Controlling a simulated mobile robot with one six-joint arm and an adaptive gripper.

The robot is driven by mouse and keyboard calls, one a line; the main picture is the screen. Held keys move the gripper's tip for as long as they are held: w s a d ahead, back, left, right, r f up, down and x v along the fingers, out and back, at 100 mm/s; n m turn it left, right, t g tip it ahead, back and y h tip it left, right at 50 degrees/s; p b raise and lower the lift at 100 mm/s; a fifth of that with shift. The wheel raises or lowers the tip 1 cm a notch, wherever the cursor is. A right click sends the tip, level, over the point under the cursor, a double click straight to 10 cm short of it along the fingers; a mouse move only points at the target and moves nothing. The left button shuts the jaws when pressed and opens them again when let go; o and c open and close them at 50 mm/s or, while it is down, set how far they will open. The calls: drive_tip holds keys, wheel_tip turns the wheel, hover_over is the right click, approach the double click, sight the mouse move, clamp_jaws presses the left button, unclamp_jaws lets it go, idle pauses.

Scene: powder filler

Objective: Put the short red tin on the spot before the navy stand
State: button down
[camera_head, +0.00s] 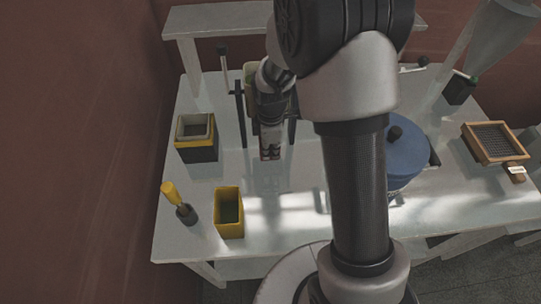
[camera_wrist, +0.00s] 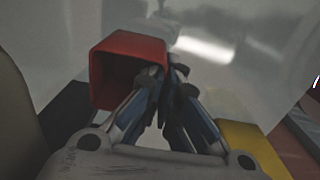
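The short red tin (camera_wrist: 128,52) is an open, square-mouthed box in the wrist view, left of centre. My gripper (camera_wrist: 166,74) is at its right side, with one finger overlapping the opening and the other outside; it looks closed on the tin's wall. In the head view my gripper (camera_head: 270,153) points down over the middle of the table, with a little red at its tip; the tin is mostly hidden there. A dark upright frame (camera_head: 240,115), possibly the navy stand, is behind and left of my gripper, partly hidden by my arm. The spot cannot be made out.
A yellow open tin (camera_head: 229,222) stands at the front left, beside a yellow-handled tool (camera_head: 172,194). A yellow-and-black box (camera_head: 197,152) stands behind them. A blue round vessel (camera_head: 407,155) and a wooden sieve (camera_head: 492,143) are on the right. The table's front middle is clear.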

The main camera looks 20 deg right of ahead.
drive_tip(key=shift+f, duration=1.2)
drive_tip(key=shift+f+b, duration=0.2)
drive_tip(key=shift+b, duration=0.15)
drive_tip(key=c, duration=1.8)
unclamp_jaws()
drive_tip(key=shift+r, duration=0.1)
